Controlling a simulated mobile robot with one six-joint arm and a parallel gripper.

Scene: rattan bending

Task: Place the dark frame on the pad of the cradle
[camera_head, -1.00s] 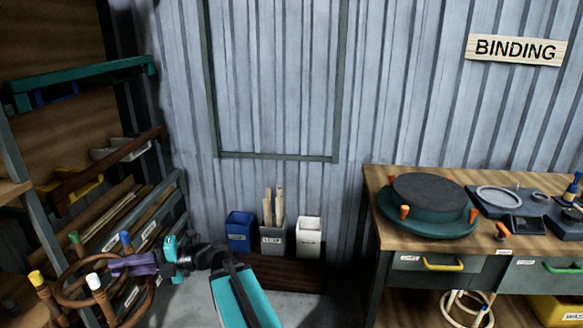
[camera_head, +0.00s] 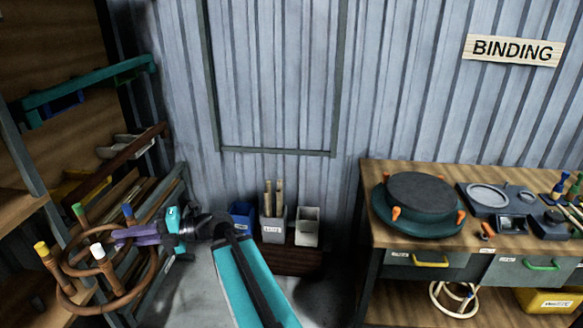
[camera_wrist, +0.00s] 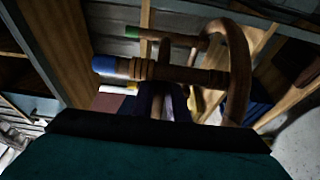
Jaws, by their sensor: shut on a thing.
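The dark frame (camera_head: 107,274) is a brown ring with legs tipped yellow, green, blue and white, at the lower left of the head view. My gripper (camera_head: 123,236) has its purple fingers shut on the frame, near the blue-tipped leg. In the wrist view the frame (camera_wrist: 185,74) fills the upper middle, with blue and green tips, and the fingers partly hide it. The cradle (camera_head: 398,224) is a teal round base with orange pegs on the bench at right. Its dark round pad (camera_head: 420,188) is bare, well apart from the frame.
A wooden rack (camera_head: 170,225) stands close behind the frame at left. Bins (camera_head: 306,230) stand by the corrugated wall. The bench (camera_head: 385,168) also bears trays (camera_head: 488,197) and small tools. Grey floor shows between rack and bench.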

